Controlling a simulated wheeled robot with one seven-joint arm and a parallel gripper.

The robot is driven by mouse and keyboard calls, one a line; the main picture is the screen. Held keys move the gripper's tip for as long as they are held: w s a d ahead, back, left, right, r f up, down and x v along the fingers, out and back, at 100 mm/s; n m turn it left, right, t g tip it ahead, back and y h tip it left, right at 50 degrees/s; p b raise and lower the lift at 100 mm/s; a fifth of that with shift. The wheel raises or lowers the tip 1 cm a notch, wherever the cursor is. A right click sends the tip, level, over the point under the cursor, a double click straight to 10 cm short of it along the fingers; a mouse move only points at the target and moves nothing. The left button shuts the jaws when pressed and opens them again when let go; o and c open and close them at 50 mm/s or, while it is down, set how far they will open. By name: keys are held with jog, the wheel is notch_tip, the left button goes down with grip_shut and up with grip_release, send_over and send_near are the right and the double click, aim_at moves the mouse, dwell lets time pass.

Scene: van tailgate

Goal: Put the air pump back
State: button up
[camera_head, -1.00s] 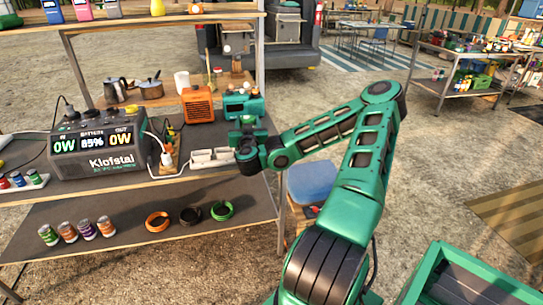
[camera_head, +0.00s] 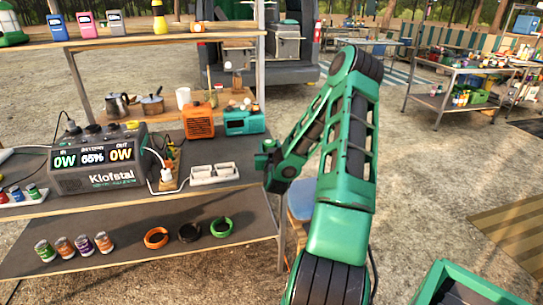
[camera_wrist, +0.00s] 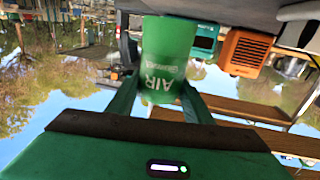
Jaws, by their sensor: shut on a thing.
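The air pump (camera_wrist: 166,60), a green cylinder with the upside-down word AIR on it, is between the fingers of my gripper (camera_wrist: 160,84) in the wrist view. My gripper is shut on it, one finger on each side. The pump's far end reaches the top of the picture beside a dark surface. In the head view my arm's far end is at the right edge of the workbench (camera_head: 215,192). I cannot make out the pump or the fingers there.
A grey power station (camera_head: 98,162) is at left. Coloured rings (camera_head: 189,232) and cans (camera_head: 83,244) sit on the lower shelf (camera_head: 135,256).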

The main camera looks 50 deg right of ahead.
jog(key=shift+s+d+f, duration=0.15)
jog(key=shift+d+f, duration=0.05)
jog(key=shift+d, duration=0.6)
jog(key=shift+f, duration=2.05)
jog(key=o, duration=1.4)
